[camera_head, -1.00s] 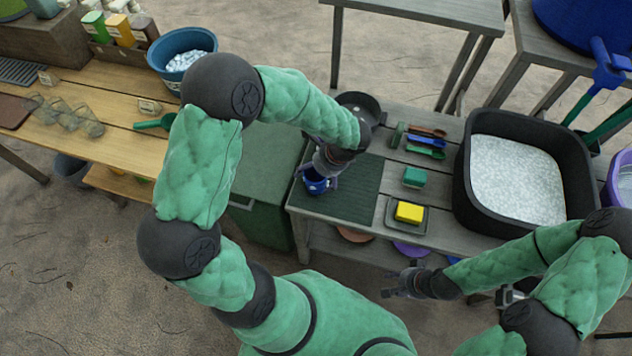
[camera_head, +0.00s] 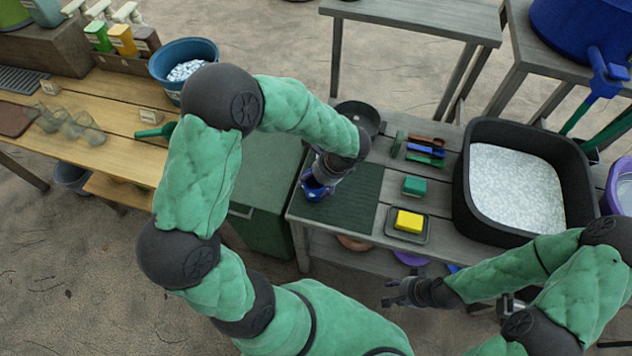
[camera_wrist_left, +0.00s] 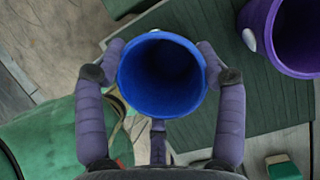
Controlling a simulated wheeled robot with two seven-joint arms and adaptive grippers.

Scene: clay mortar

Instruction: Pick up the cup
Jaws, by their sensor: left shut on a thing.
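A blue cup (camera_head: 312,190) is at the left part of the dark green ribbed mat (camera_head: 350,200) on the grey bench. In the left wrist view the cup (camera_wrist_left: 162,80) is upright to the camera, its open mouth facing me and empty-looking. My left gripper (camera_head: 318,182) is shut on it, with purple-grey fingers pressed on opposite sides in the left wrist view (camera_wrist_left: 160,50). I cannot tell whether the cup touches the mat. My right gripper (camera_head: 392,290) is open and empty in front of the bench.
A purple cup (camera_wrist_left: 297,38) stands close right of the blue cup in the left wrist view. A dark bowl (camera_head: 360,115) is behind.

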